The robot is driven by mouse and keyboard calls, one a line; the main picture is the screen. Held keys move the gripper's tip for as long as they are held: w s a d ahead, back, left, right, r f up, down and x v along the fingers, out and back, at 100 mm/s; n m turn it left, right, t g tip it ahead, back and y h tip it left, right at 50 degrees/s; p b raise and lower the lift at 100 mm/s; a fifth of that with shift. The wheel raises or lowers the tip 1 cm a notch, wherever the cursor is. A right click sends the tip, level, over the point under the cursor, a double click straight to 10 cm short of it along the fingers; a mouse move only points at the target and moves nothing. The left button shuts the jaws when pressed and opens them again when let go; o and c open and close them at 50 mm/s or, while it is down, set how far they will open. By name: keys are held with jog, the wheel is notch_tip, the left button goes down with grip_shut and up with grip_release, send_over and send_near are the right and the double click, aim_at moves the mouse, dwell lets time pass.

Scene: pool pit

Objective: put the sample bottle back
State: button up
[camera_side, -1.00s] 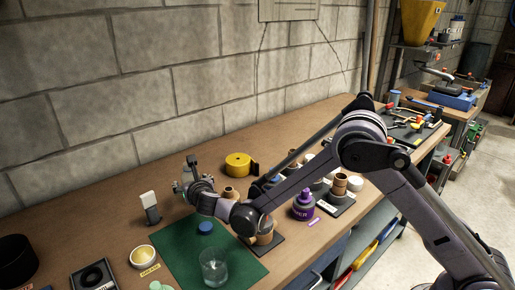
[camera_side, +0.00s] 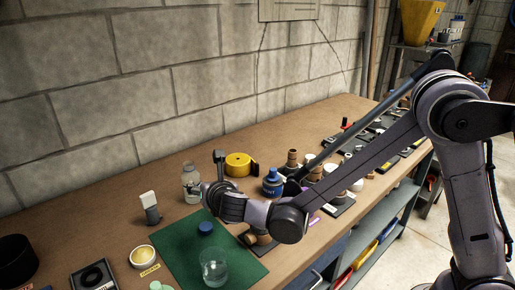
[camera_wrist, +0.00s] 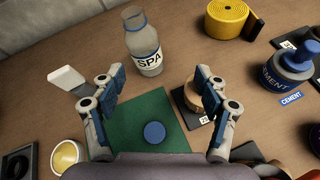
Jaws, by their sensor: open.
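The clear sample bottle (camera_side: 191,184) stands upright on the bench near the wall, behind the green mat (camera_side: 178,250). In the wrist view the bottle (camera_wrist: 145,58) shows a blue and white label reading SPA. My gripper (camera_wrist: 158,88) is open and empty, its fingers spread wide. The bottle is beyond the fingertips, between their lines, apart from them. In the side view my gripper (camera_side: 214,178) is just right of the bottle. A blue round cap (camera_side: 205,228) lies on the mat, also in the wrist view (camera_wrist: 154,131). A clear glass (camera_side: 214,267) stands on the mat's front part.
A white-topped block (camera_side: 150,207) stands left of the bottle. A yellow tape roll (camera_side: 239,164) lies behind right. A blue cement bottle (camera_wrist: 288,68) and a brown round pot (camera_wrist: 193,95) are at right. A yellow dish (camera_side: 142,257) is left of the mat.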

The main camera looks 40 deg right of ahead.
jog(key=s+d+r+m+g+y, duration=0.1)
jog(key=s+d+r+m+g, duration=0.3)
jog(key=s+d+m, duration=1)
jog(key=s+d+f+m+g+y, duration=0.1)
jog(key=s+d+m+y, duration=0.1)
jog(key=s+m, duration=1)
jog(key=m, duration=0.4)
jog(key=shift+d+f+y, duration=0.2)
jog(key=shift+y, duration=0.1)
